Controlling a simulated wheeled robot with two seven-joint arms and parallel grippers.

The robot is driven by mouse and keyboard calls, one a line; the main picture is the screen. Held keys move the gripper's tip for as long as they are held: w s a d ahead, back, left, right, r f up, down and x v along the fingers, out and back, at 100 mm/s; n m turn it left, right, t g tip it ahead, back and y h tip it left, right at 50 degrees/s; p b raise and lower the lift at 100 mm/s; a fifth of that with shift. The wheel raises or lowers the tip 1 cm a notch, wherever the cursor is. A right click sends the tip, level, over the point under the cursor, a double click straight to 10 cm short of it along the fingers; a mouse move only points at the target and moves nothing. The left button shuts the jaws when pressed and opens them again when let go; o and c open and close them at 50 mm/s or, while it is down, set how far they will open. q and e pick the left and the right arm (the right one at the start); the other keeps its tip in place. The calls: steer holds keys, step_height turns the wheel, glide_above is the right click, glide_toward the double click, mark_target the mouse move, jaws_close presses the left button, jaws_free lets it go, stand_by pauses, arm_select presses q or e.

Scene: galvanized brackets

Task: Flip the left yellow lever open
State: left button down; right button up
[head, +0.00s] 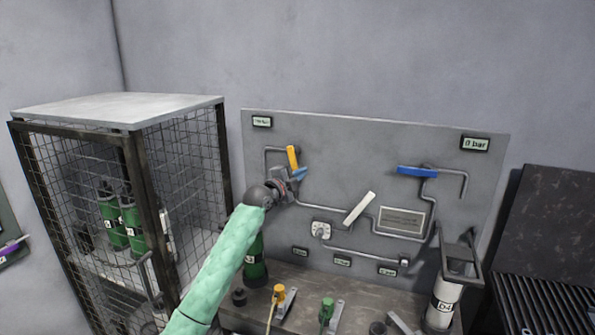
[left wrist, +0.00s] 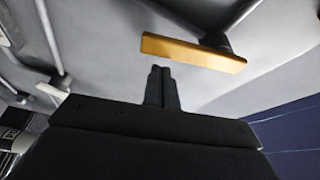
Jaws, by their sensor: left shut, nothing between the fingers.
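The left yellow lever (head: 292,157) is on the upper left of the grey wall panel, close to upright and tilted slightly. In the left wrist view the yellow lever (left wrist: 193,52) lies across the upper middle, with a dark mount behind its right part. My left gripper (head: 291,180) is at the panel just below the lever in the head view. Its fingers (left wrist: 161,75) are shut and empty, with their tips a little below the lever in the wrist picture. I cannot tell whether they touch it. My right gripper is out of view.
A blue lever (head: 416,171) and a white lever (head: 359,208) are farther right on the panel (head: 340,150). A wire cage (head: 190,160) stands at left. Yellow-topped (head: 278,292) and green-topped (head: 327,308) fittings stand below.

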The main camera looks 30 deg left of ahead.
arm_select(q)
steer(key=shift+s+a+f, duration=0.1)
steer(key=shift+a+f, duration=0.05)
steer(key=shift+a, duration=0.25)
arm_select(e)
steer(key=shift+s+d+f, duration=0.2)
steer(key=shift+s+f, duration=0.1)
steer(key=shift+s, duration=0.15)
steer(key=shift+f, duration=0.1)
arm_select(q)
steer(key=shift+s+a+f+m+g+b, duration=0.15)
steer(key=shift+a+m+g+b, duration=0.2)
steer(key=shift+m+b, duration=0.5)
steer(key=shift+a+f+m+g+b, duration=0.2)
steer(key=shift+a+m+b, duration=0.35)
steer(key=shift+b, duration=0.4)
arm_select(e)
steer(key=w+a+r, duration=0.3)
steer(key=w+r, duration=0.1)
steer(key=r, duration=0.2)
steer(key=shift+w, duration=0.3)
arm_select(q)
steer(key=shift+d, duration=0.1)
steer(key=shift+d, duration=0.1)
